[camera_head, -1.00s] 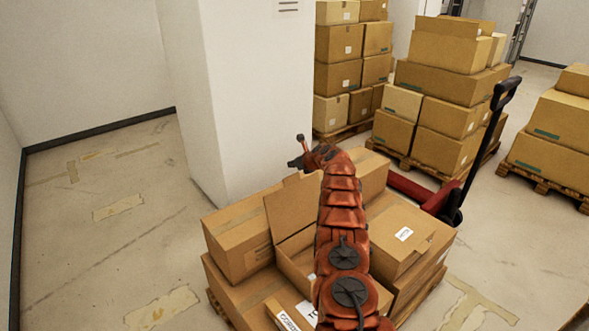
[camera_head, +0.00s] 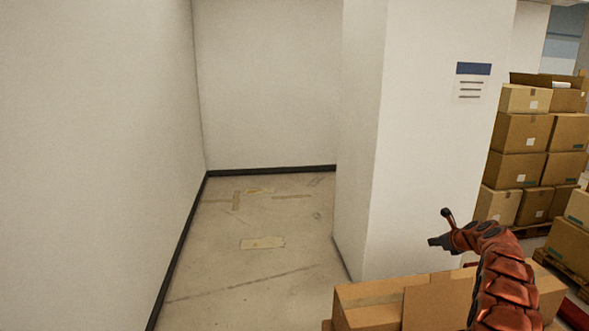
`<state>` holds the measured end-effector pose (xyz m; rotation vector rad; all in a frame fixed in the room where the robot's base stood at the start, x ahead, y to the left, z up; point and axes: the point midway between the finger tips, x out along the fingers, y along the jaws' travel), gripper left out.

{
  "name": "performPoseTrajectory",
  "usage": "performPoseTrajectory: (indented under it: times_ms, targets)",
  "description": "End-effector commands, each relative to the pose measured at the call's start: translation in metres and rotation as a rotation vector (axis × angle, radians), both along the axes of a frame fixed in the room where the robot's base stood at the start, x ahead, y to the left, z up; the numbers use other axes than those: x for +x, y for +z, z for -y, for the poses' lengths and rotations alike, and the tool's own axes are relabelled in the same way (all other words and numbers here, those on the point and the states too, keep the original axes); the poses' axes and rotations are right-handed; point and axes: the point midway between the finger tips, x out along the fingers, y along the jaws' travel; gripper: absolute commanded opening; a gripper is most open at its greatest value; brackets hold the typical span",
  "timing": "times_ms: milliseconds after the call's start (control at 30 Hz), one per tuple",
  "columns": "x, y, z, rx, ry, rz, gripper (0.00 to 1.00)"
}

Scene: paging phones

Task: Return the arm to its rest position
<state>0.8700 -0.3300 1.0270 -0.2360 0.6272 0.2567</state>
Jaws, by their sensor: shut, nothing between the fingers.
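My arm, orange-brown and segmented, rises from the lower right of the head view and bends over to the left at its top. My gripper (camera_head: 438,228) is at its end, small and dark, pointing left in front of the white pillar. It is shut with nothing held. It is above the cardboard boxes and apart from them. No phone is visible.
Cardboard boxes (camera_head: 368,304) stand low in the foreground, partly hidden by my arm. A white pillar (camera_head: 430,130) with a sign (camera_head: 471,82) stands behind them. Stacked boxes (camera_head: 522,148) are at the right. The floor (camera_head: 262,262) at left is clear up to the walls.

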Motion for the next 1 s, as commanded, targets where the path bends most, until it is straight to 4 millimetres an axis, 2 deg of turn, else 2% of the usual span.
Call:
performPoseTrajectory:
  times_ms: [33,267,567,767,1000]
  targets:
    - [-0.002,0.010,-0.016,-0.027,0.044,-0.007,0.00]
    - [-0.022,0.042,-0.078,-0.160,0.249,-0.042,0.00]
    - [-0.068,0.076,-0.156,-0.330,0.530,-0.075,0.00]
    - [-0.110,0.095,-0.204,-0.440,0.727,-0.090,0.00]
    - [-0.171,0.113,-0.255,-0.570,0.970,-0.098,0.00]
